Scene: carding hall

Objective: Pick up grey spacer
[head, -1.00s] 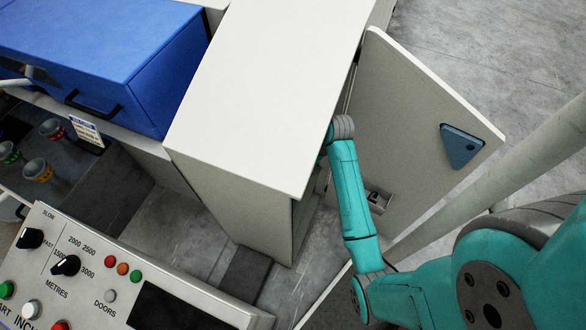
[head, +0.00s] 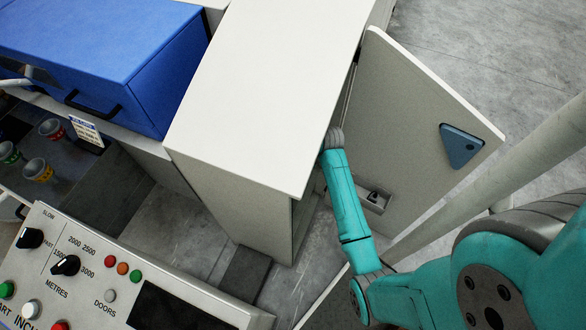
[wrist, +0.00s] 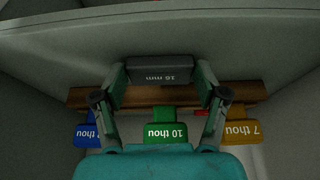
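The grey spacer (wrist: 160,70) is a dark grey block marked with white "mm" lettering, upside down in the wrist view. It lies between the two fingertips of my gripper (wrist: 162,80), above a brown wooden rail. The fingers are spread, one at each end of the block. Any gap between pads and block is too small to judge. In the head view, my gripper is hidden inside the cabinet (head: 270,90), and the spacer does not show there.
A blue tag (wrist: 88,134), a green tag (wrist: 166,134) and a yellow tag (wrist: 242,131) sit along the wooden rail (wrist: 146,97), close to my fingers. Cabinet walls enclose the space. The cabinet door (head: 410,120) stands open to the right. A control panel (head: 120,285) is at lower left.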

